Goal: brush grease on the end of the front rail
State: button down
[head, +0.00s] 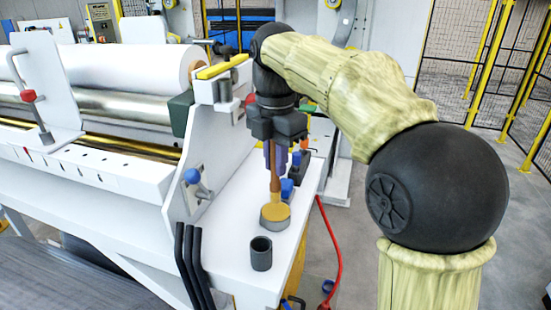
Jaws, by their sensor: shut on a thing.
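My gripper (276,160) points down over the white side table and is shut on a brush (275,183) with a brown handle. The brush stands upright, its lower end at the yellow grease in a round, low tin (275,222). The bristles cannot be made out, so I cannot tell how deep they sit. A gold-coloured rail (118,146) runs along the front of the white machine, left of my gripper, below a silver roller. I cannot tell whether this is the front rail; its right end is hidden by the machine's side plate.
A dark open cup (261,254) stands in front of the tin. Blue items (287,189) stand behind it. The white side plate (190,165) with a blue-knobbed lever (193,178) rises left of the tin. Black hoses (187,262) hang at the table's left edge.

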aim_at(275, 182)
jog(key=shift+r+p, duration=1.75)
jog(key=shift+r, duration=0.2)
jog(key=shift+f, duration=0.15)
